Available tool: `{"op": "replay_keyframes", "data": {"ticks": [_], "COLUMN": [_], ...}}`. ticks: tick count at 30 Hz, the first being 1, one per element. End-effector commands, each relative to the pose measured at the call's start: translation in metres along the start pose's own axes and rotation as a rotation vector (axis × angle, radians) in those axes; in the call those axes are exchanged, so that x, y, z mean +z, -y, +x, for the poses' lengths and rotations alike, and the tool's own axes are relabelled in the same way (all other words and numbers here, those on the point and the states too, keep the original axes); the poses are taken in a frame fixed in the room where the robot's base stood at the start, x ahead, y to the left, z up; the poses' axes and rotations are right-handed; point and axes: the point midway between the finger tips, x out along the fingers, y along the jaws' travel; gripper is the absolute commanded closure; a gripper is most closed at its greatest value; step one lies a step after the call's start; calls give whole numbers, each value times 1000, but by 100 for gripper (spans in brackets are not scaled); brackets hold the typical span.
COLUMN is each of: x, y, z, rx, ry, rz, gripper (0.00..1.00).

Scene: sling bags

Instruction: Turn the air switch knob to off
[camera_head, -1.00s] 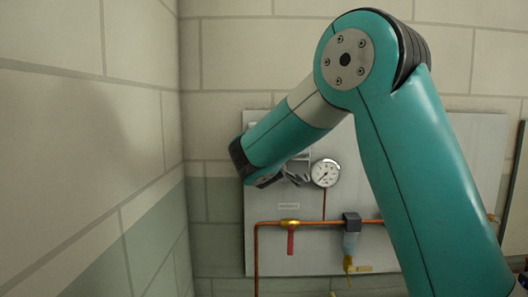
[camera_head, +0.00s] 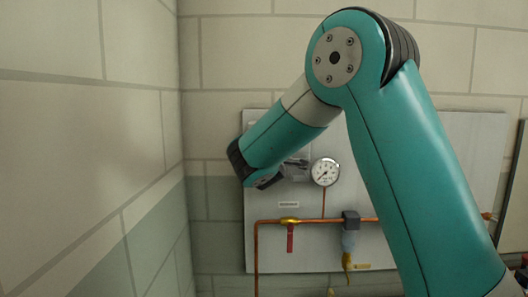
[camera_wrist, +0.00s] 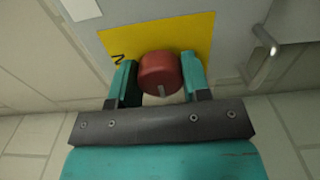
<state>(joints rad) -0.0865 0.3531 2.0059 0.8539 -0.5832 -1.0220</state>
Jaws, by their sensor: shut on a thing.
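A red round knob (camera_wrist: 160,70) shows in the wrist view, in front of a yellow plate (camera_wrist: 192,32) with a dark letter at its left side. A pale pointer mark on the knob faces down in the picture. My gripper (camera_wrist: 158,76) is shut on the knob, one teal finger on each side of it. In the head view, my gripper (camera_head: 291,170) shows only in part, just left of the gauge. The knob and yellow plate are hidden there by my arm.
A grey panel (camera_head: 470,145) carries a round gauge (camera_head: 325,172) just right of my gripper. Below runs a copper pipe (camera_head: 256,262) with a red-handled valve (camera_head: 290,237) and a yellow handle (camera_head: 347,261). A wall stands close on the left.

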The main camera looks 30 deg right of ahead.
Motion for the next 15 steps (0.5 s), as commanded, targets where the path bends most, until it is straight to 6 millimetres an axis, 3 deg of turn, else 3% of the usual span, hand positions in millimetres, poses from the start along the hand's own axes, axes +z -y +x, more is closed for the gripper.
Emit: {"op": "replay_keyframes", "data": {"ticks": [7,8,10,11,15], "x": [0,0,0,0,0], "y": [0,0,0,0,0], "z": [0,0,0,0,0], "rx": [2,2,2,1,1], "ry": [-1,-1,-1,-1,0], "rz": [-1,-1,-1,-1,0], "gripper": [80,52,36,31,31]}}
